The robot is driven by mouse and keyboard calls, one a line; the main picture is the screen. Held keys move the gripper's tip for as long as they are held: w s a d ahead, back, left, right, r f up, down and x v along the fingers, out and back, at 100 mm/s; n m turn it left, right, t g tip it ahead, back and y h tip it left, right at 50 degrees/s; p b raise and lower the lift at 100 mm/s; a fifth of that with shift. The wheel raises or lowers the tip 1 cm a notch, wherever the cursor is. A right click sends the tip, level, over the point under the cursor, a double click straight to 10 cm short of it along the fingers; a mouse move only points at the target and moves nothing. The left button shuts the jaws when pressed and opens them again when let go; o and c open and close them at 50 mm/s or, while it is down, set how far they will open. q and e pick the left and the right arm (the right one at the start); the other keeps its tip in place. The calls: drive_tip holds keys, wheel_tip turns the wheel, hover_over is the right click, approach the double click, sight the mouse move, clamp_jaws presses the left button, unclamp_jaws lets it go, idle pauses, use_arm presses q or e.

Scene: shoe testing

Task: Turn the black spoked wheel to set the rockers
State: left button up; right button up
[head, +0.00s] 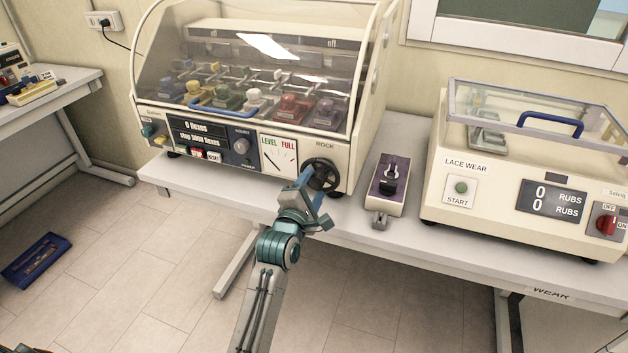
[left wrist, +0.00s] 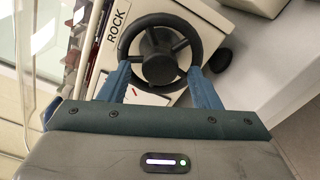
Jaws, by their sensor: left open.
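The black spoked wheel (head: 321,175) sits on the front of the cream flexing machine, under the word ROCK, at the right end of its panel. My left gripper (head: 313,190) is open right in front of the wheel and partly covers it. In the left wrist view the wheel (left wrist: 160,53) shows between the two blue fingers of the left gripper (left wrist: 163,80), which reach its lower rim on either side. I cannot tell whether they touch it. The rockers are not clearly seen; several coloured shoes (head: 255,97) stand in a row under the clear hood. My right gripper is not in view.
A LEVEL/FULL gauge (head: 279,155) is left of the wheel. A purple-topped device (head: 387,184) stands to its right on the bench (head: 200,180). The lace wear machine (head: 500,190) is farther right. A blue tray (head: 37,260) lies on the floor at left.

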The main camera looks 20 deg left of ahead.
use_arm(q)
drive_tip(key=shift+w, duration=0.75)
drive_tip(key=c, duration=1)
drive_tip(key=shift+m+p, duration=0.35)
drive_tip(key=shift+m, duration=0.05)
